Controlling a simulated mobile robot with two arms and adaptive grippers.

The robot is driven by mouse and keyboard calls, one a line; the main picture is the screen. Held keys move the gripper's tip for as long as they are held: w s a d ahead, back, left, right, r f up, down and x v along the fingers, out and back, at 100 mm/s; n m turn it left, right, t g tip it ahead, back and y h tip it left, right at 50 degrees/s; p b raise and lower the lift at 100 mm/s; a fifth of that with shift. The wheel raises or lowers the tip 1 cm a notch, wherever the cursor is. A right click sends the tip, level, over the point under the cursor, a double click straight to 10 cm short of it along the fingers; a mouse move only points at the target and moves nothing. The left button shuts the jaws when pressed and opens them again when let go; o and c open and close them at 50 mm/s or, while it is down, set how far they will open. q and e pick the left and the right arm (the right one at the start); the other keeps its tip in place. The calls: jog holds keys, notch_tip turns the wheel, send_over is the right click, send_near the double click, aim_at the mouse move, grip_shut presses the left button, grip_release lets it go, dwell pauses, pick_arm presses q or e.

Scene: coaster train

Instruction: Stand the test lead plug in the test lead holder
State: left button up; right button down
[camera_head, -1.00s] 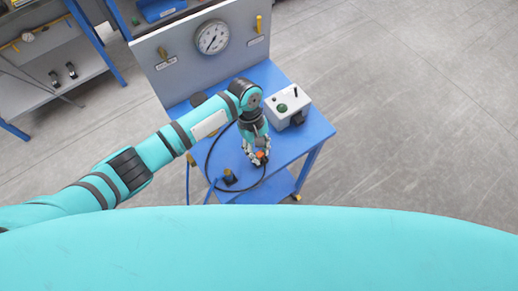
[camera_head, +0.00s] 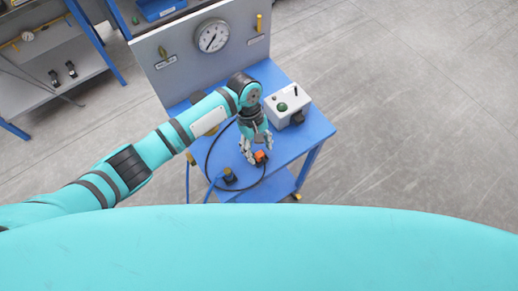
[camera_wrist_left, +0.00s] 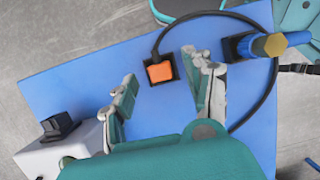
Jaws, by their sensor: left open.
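The orange test lead plug (camera_head: 261,157) stands near the front edge of the blue table, with a black cable leading from it. In the left wrist view the plug (camera_wrist_left: 160,72) sits inside a small black square surround, which looks like the test lead holder (camera_wrist_left: 149,80). How deep it sits is hard to tell. My left gripper (camera_head: 258,151) is open just above the plug. In the left wrist view its fingers (camera_wrist_left: 166,82) are spread, one on each side of the plug, with visible gaps. My right gripper is not in view.
A grey box with a green button (camera_head: 287,106) stands to the right on the table. A black block with a brass-coloured fitting and blue hose (camera_head: 229,176) stands to the left. A gauge panel (camera_head: 178,70) rises behind. The black cable loops across the tabletop (camera_head: 315,125).

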pick_arm(q)
jog(key=v, duration=1)
jog(key=shift+r, duration=0.4)
jog(key=shift+f, duration=0.1)
